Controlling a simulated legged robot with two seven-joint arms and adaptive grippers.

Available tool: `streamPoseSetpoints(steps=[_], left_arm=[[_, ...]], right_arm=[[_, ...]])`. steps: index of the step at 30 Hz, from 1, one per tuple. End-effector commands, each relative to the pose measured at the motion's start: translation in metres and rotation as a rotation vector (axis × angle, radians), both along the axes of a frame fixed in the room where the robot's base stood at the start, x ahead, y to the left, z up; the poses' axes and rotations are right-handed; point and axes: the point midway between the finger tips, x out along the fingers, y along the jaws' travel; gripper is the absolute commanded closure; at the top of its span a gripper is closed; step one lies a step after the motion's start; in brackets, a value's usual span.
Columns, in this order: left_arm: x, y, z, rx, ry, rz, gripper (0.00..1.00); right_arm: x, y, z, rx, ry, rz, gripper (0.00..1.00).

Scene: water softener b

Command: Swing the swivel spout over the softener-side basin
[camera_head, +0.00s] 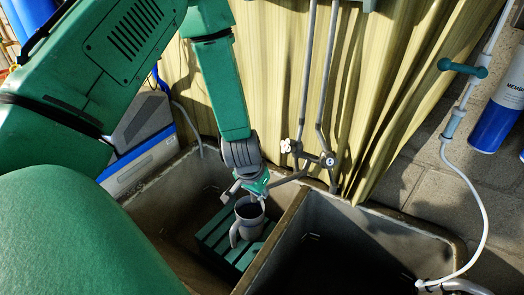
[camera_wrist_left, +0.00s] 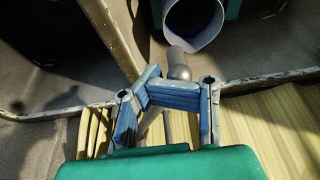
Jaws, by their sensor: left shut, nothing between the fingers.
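The dark swivel spout (camera_head: 287,180) runs from the tap body (camera_head: 327,160) leftward past the divider into the left, softener-side basin (camera_head: 180,190). Its outer end is partly hidden by my gripper in the head view. In the left wrist view the rounded spout end (camera_wrist_left: 179,66) shows just beyond my fingers, near the jug's rim. My left gripper (camera_head: 257,187) is beside the spout's outer part, above the jug; its blue fingers (camera_wrist_left: 152,80) are shut and empty. I cannot tell whether they touch the spout. My right gripper is not in view.
A grey jug (camera_head: 249,211) stands on a green slatted stand (camera_head: 214,238) in the left basin. A concrete divider (camera_head: 275,238) separates it from the empty-looking right basin (camera_head: 345,245). The softener (camera_head: 145,150) stands at left. Pipes (camera_head: 306,80) and a curtain (camera_head: 270,60) rise behind.

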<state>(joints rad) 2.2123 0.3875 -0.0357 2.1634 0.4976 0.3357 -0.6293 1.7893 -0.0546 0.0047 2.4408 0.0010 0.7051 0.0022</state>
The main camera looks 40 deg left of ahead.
Motion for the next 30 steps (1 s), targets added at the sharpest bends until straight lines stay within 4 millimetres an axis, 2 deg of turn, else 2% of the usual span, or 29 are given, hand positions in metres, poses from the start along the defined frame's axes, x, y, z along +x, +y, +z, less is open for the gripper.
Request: streamPoseSetpoints(steps=[12,30], left_arm=[[0.009,0.026,0.000,0.001,0.000,0.001,1.00],[0.014,0.034,0.000,0.002,-0.001,0.002,1.00]], right_arm=[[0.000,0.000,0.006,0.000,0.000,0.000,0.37],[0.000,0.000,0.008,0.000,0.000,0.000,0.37]])
